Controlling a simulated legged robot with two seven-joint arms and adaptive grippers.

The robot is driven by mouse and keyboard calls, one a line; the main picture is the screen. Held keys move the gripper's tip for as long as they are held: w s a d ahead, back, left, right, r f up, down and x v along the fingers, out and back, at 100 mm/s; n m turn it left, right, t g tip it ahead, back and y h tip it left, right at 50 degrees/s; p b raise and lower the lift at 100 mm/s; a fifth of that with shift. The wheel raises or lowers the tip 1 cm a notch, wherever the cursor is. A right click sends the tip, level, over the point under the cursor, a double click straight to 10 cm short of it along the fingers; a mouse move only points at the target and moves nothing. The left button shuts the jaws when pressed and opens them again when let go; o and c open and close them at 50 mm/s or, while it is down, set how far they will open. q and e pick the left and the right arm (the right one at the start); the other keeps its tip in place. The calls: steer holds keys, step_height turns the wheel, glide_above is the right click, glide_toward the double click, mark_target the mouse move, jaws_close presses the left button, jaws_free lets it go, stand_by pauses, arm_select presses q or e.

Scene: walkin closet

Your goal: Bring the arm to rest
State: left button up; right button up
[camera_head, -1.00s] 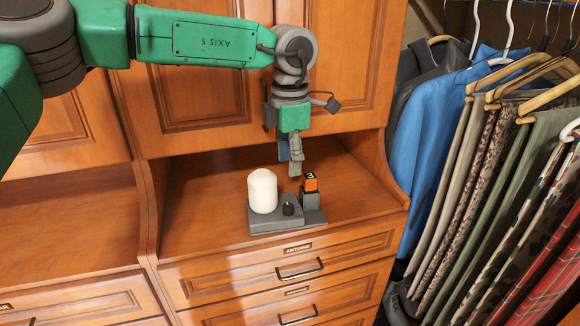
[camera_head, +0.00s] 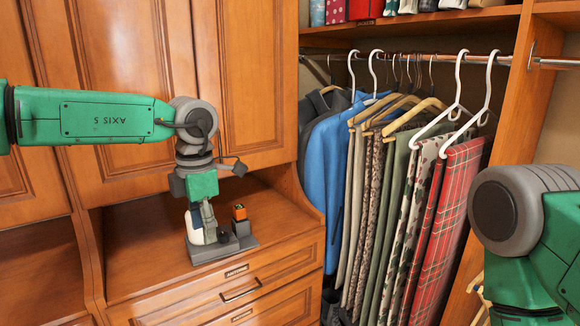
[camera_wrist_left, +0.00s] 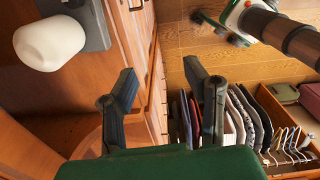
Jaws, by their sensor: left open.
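My left gripper (camera_head: 207,222) hangs from the left arm, fingers down, in front of the cabinet shelf in the head view. In the left wrist view its two fingers (camera_wrist_left: 164,88) are spread with nothing between them. In the head view it partly hides a white rounded cylinder (camera_head: 195,232) on a grey base (camera_head: 222,250). The cylinder also shows at the top left of the left wrist view (camera_wrist_left: 48,42), apart from the fingers. My right arm (camera_head: 515,235) enters at the right edge; its gripper is out of frame.
An orange and black cube (camera_head: 239,212) sits on a grey block of the base, beside a black knob (camera_head: 223,237). The wooden shelf (camera_head: 135,265) is otherwise clear. Drawers lie below, cabinet doors behind. Hanging trousers (camera_head: 395,215) and a blue garment (camera_head: 325,160) fill the rail to the right.

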arm_select(q)
steer(key=s+a+f+m+t+y+b, duration=0.15)
steer(key=s+f+m+b, duration=0.3)
steer(key=f, duration=0.85)
steer(key=s+a+f+m+t+y+b, duration=0.15)
steer(key=s+f+m+t+b, duration=0.35)
steer(key=f, duration=0.9)
steer(key=s+a+f+m+b, duration=0.25)
steer(key=f+m, duration=0.35)
steer(key=f, duration=0.7)
steer(key=s+a+f+m+g+h+b, duration=0.1)
steer(key=s+a+f+m+g+b, duration=0.1)
steer(key=s, duration=0.6)
steer(key=s+a+f+m+g+h+b, duration=0.1)
steer(key=s+a+f+m+g+b, duration=0.1)
steer(key=s+f+m, duration=0.3)
steer(key=s+a+f+m+g+h+b, duration=0.1)
steer(key=s+f, duration=0.5)
steer(key=s, duration=0.6)
steer(key=a+m+g+b, duration=0.1)
steer(key=m+b, duration=0.1)
steer(key=shift+s+m, duration=0.3)
steer(key=shift+m, duration=0.05)
arm_select(e)
step_height(320, 180, down, 19)
steer(key=shift+s, duration=0.3)
arm_select(q)
steer(key=shift+w+d+f, duration=0.1)
steer(key=shift+w, duration=0.1)
